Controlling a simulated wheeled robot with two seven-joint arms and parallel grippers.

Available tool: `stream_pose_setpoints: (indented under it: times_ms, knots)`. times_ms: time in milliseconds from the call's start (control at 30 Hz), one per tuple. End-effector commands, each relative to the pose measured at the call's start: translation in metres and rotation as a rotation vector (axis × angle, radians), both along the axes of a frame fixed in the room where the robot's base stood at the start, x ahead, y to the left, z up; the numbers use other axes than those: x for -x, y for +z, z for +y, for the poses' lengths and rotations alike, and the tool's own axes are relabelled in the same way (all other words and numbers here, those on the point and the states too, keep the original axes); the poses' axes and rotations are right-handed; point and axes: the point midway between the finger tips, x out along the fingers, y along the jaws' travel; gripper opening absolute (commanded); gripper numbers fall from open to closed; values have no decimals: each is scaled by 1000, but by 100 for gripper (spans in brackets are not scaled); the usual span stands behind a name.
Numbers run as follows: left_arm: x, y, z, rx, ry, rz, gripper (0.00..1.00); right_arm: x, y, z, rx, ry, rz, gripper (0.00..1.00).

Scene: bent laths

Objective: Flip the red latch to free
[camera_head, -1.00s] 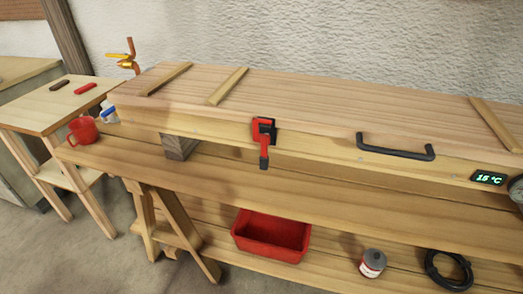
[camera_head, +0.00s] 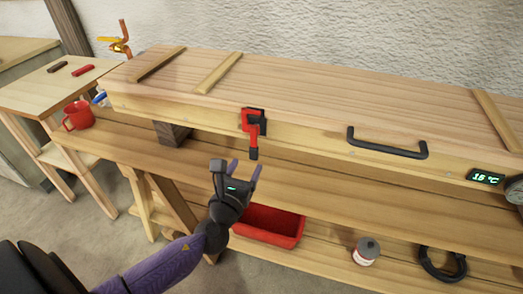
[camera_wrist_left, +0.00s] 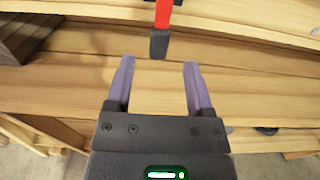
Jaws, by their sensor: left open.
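The red latch (camera_head: 251,122) is on the front face of the long wooden box (camera_head: 310,85). Its red lever hangs down and ends in a black tip (camera_head: 253,154). In the left wrist view the lever (camera_wrist_left: 163,14) and its black tip (camera_wrist_left: 159,45) show at the top, beyond the fingers. My left gripper (camera_head: 244,170) is open and empty, a little below and left of the lever tip, apart from it. In the left wrist view its two purple fingers (camera_wrist_left: 156,78) stand apart with nothing between them. My right gripper is not in view.
A black handle (camera_head: 387,148) and a temperature display (camera_head: 486,178) are on the box front to the right. A red bin (camera_head: 272,228), a can (camera_head: 366,251) and a black coil (camera_head: 441,264) sit on the lower shelf. A red mug (camera_head: 78,116) stands at the left.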

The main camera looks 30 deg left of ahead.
Motion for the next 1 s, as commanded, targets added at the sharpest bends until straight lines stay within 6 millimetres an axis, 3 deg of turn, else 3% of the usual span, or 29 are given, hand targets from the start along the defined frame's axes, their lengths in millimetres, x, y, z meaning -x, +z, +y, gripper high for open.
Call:
stream_pose_setpoints:
  times_ms: [100, 300, 633, 933, 1000]
  knots:
    - [-29, -2, 7, 2, 1, -1, 68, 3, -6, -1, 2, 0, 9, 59]
    - [-56, -2, 13, 5, 1, 2, 68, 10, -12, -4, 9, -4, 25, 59]
    - [-61, -1, 15, 6, 0, 3, 68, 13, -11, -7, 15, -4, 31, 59]
    - [-61, -2, 15, 7, 0, 3, 4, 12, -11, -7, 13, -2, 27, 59]
    - [-61, -2, 15, 6, 0, 4, 0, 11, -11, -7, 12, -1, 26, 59]
